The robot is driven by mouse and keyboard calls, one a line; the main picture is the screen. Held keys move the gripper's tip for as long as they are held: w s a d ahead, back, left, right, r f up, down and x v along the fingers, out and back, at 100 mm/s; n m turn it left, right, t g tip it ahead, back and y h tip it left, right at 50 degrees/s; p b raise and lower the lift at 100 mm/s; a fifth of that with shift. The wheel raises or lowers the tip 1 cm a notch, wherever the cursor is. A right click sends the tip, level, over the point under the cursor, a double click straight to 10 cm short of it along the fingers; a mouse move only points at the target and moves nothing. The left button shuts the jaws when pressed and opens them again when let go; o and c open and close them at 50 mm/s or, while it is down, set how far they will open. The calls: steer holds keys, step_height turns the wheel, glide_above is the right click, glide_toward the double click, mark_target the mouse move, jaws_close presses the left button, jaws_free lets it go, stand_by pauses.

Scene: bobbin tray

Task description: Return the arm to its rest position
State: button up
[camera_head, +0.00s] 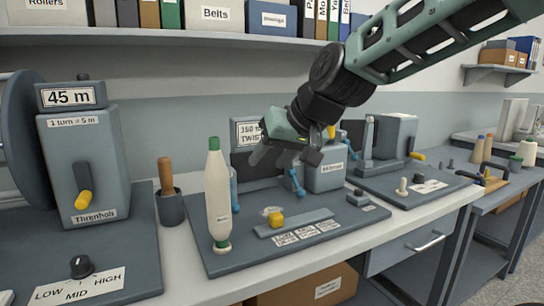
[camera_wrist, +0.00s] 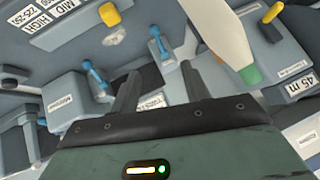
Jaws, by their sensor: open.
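My arm reaches in from the upper right in the head view. My gripper (camera_head: 270,156) hangs above the middle station, in front of its sign and grey box. In the wrist view its two fingers (camera_wrist: 158,88) stand apart with nothing between them. A tall white bobbin (camera_head: 218,190) with a green tip stands upright on the tray (camera_head: 345,229), left of my gripper and apart from it. The bobbin also shows in the wrist view (camera_wrist: 222,35), beside the fingers.
The "45 m" machine (camera_head: 85,150) stands at the left, with a wooden-handled tool in a dark cup (camera_head: 171,207) beside it. Blue levers (camera_head: 297,182) and a yellow knob (camera_head: 276,219) are on the middle station. A shelf (camera_head: 180,38) with binders runs behind. Another station (camera_head: 393,140) stands right.

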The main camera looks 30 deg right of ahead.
steer(key=s+a+f+n+g+p, duration=0.55)
steer(key=s+a, duration=0.45)
steer(key=s, duration=0.3)
steer(key=s+f+n+g+h+p, duration=0.2)
steer(key=s+f+n+p, duration=0.1)
steer(key=s, duration=0.9)
steer(key=shift+a+f+g, duration=0.15)
steer(key=shift+f+g, duration=0.2)
steer(key=shift+f, duration=0.15)
steer(key=shift+w, duration=0.1)
